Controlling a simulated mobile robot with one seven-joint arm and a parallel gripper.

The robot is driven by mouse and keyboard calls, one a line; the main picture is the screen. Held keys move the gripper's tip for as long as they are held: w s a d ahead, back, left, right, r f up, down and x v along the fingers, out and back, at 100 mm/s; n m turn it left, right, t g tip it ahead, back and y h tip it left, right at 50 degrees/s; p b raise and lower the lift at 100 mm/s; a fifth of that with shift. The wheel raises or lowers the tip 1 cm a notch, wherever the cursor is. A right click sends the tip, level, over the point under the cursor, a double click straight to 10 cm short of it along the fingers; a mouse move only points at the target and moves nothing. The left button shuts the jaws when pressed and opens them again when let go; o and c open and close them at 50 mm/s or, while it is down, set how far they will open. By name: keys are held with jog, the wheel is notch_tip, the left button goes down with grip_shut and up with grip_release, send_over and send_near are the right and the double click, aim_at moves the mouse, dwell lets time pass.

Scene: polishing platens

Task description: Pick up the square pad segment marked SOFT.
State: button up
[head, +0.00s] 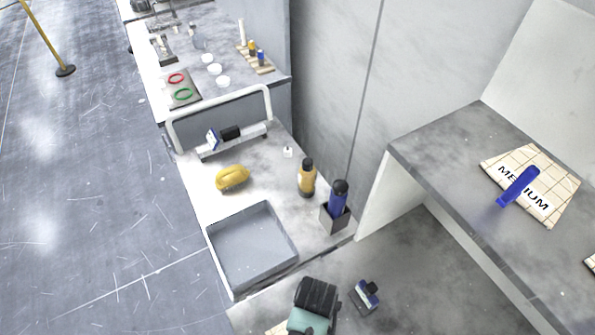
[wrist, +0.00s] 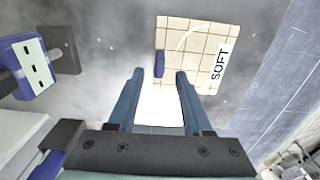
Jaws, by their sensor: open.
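The square pad segment marked SOFT (wrist: 205,45) shows in the wrist view at the upper right of centre, cream with a dark grid and black lettering on its right edge. A dark blue upright tab (wrist: 159,64) sits at its left edge. My gripper (wrist: 160,74) is open and empty, its two blue-grey fingers pointing toward the pad's near edge. In the head view my gripper shows from behind at the bottom (head: 312,312), and only a small cream corner (head: 277,328) shows beside it. A pad marked MEDIUM (head: 531,185) with a blue handle lies on the raised shelf at right.
A small blue-and-white block device (head: 366,296) stands close to my gripper; it also shows at left in the wrist view (wrist: 33,68). A grey open tray (head: 252,248), a yellow object (head: 232,177), an amber bottle (head: 307,178) and a blue bottle in a holder (head: 337,205) stand beyond. The shelf's side wall rises at right.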

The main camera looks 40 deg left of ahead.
jog(key=shift+w+f, duration=0.1)
jog(key=shift+f, duration=0.75)
grip_shut()
